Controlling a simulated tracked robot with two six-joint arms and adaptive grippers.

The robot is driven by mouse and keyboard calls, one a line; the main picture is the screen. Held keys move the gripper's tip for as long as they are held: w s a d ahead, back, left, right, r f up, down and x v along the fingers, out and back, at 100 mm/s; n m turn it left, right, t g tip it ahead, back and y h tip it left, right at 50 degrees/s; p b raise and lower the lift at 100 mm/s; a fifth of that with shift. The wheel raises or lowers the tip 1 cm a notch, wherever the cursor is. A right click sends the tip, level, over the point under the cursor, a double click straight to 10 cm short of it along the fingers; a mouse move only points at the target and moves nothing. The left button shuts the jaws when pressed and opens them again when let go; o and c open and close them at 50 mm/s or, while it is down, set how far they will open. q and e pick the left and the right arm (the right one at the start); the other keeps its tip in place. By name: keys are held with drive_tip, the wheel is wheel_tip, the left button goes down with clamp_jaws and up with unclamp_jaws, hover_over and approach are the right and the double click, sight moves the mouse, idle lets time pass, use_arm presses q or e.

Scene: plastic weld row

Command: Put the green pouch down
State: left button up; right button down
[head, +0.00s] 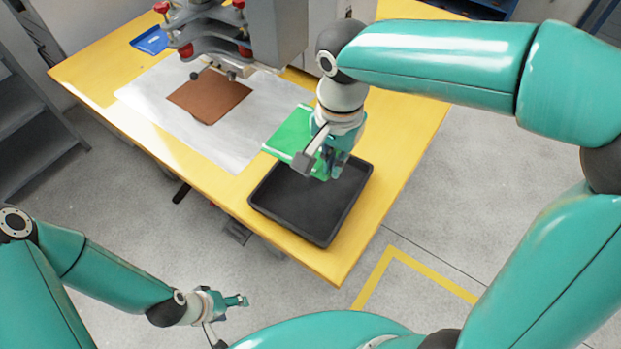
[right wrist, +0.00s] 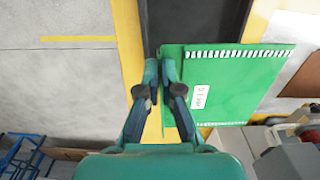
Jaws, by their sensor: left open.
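The green pouch (head: 290,132) is above the yellow table, at the back left edge of the black tray (head: 308,205). In the right wrist view the pouch (right wrist: 235,85) shows a white label and two white stitched-looking edges. My right gripper (head: 332,172) is over the tray's back part and hides some of the pouch. In the right wrist view my right gripper (right wrist: 162,62) is closed on the pouch's near edge, which lies between its fingertips. My left gripper (head: 242,300) is open and empty, low in front of the table.
A blue tray (head: 150,41) is at the far left. The yellow table (head: 405,130) is bare right of the tray.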

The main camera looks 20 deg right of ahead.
hover_over(327, 220)
wheel_tip(327, 220, down, 15)
drive_tip(key=shift+d+f+b, duration=0.1)
drive_tip(key=shift+b, duration=0.35)
drive_tip(key=shift+f, duration=2.2)
drive_tip(key=shift+f+b, duration=0.1)
drive_tip(key=shift+b, duration=0.2)
drive_tip(key=c, duration=1.6)
unclamp_jaws()
wheel_tip(327, 220, up, 12)
drive_tip(key=p, duration=0.1)
